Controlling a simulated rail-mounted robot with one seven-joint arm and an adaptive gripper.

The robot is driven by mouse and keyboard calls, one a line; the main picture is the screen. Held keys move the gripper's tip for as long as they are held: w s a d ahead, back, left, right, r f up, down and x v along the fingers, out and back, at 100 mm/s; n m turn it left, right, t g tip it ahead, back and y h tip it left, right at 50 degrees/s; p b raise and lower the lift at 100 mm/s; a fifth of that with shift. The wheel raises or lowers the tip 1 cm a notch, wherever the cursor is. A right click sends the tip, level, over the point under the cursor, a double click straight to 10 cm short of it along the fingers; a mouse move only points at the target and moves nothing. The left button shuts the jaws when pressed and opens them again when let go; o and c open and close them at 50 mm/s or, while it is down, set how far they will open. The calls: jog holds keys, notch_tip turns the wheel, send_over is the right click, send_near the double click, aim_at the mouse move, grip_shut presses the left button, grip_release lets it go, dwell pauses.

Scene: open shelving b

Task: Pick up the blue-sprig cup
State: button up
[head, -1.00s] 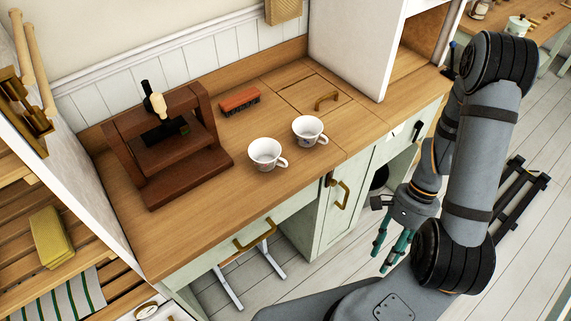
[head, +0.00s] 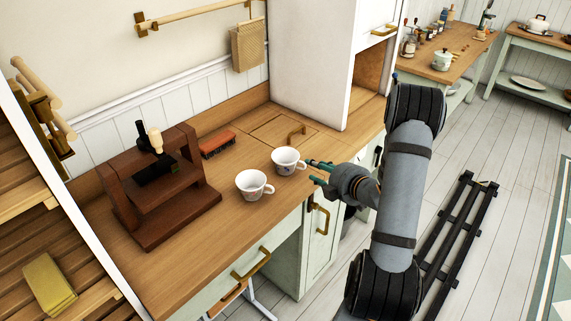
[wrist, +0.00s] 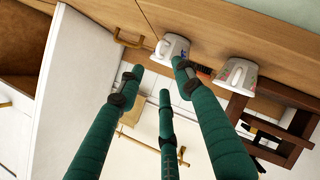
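Two white cups with small printed sprigs stand upright on the wooden counter: a left cup (head: 251,184) and a right cup (head: 287,160). The prints are too small to tell which one is the blue-sprig cup. In the wrist view the right cup is the nearer one (wrist: 172,47), and the left cup (wrist: 239,74) stands farther right with marks on its side. My gripper (head: 314,170) has its green fingers spread and empty, just right of the right cup's handle. Whether a finger touches the cup I cannot tell. The fingers also show in the wrist view (wrist: 157,82).
A dark wooden press (head: 165,195) stands left of the cups. A red-brown brush (head: 216,143) lies behind them. A white cabinet (head: 312,65) rises at the back right. The counter's front left (head: 190,250) is clear.

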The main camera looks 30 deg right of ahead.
aim_at(290, 164)
jog(key=x, duration=0.3)
jog(key=shift+w+d+f+p, duration=0.1)
jog(key=shift+w+p, duration=0.05)
jog(key=shift+p, duration=0.2)
jog(key=p+x, duration=0.2)
jog(key=x, duration=0.3)
jog(key=shift+w+p, duration=0.2)
jog(key=shift+p, duration=0.15)
jog(key=c, duration=0.3)
jog(key=shift+s, duration=0.1)
grip_shut()
